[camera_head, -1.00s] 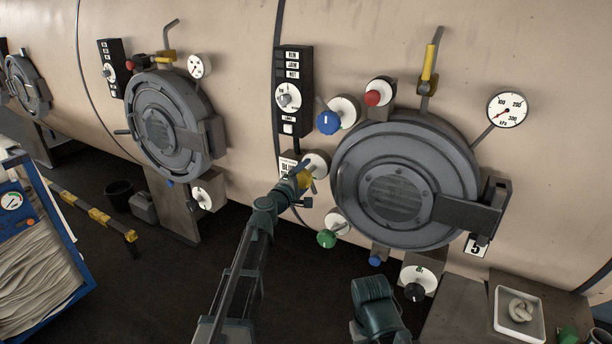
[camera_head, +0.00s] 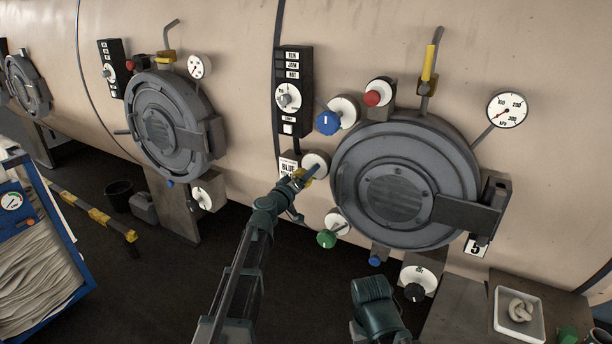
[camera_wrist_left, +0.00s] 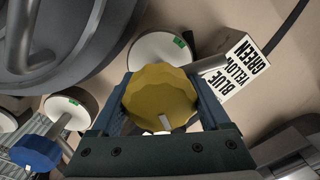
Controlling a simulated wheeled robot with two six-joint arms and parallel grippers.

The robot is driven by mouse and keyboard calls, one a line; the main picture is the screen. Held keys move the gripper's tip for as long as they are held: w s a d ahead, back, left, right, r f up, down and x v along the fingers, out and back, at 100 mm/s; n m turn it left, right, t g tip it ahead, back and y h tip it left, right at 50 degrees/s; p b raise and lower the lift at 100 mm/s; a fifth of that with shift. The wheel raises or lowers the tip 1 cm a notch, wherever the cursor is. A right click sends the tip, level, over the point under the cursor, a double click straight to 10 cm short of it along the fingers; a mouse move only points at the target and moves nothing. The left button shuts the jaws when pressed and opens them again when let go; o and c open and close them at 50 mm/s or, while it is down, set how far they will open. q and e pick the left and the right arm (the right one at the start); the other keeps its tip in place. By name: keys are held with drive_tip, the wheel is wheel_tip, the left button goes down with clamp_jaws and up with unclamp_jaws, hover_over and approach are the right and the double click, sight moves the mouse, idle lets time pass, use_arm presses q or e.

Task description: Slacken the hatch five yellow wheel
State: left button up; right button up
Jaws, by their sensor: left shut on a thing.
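The yellow wheel (camera_head: 305,180) is left of the round grey hatch five (camera_head: 399,190), in front of a white dial plate (camera_head: 316,163). My left gripper (camera_head: 307,174) is shut on it. In the left wrist view, the yellow wheel (camera_wrist_left: 159,95) sits between the two fingers of my left gripper (camera_wrist_left: 166,98), one on each side. A pale mark shows on its lower face. The dial plate behind it (camera_wrist_left: 160,48) has a green mark. In the head view my fingers hide much of the wheel. My right gripper is out of view; only part of that arm shows.
A blue wheel (camera_head: 327,122) and red knob (camera_head: 372,97) are above; a green wheel (camera_head: 327,239) and black knob (camera_head: 414,292) are below. A label (camera_head: 288,167) is left of the yellow wheel. A gauge (camera_head: 507,109) and tray (camera_head: 518,316) are right.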

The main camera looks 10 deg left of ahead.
use_arm(q)
drive_tip(key=m, duration=0.5)
drive_tip(key=shift+s+m, duration=0.1)
drive_tip(key=shift+m, duration=0.3)
drive_tip(key=m, duration=0.5)
drive_tip(key=shift+f+m, duration=0.1)
drive_tip(key=shift+m, duration=0.3)
drive_tip(key=o, duration=1.2)
drive_tip(key=v, duration=1.3)
drive_tip(key=shift+s+a, duration=0.1)
drive_tip(key=shift+s, duration=0.25)
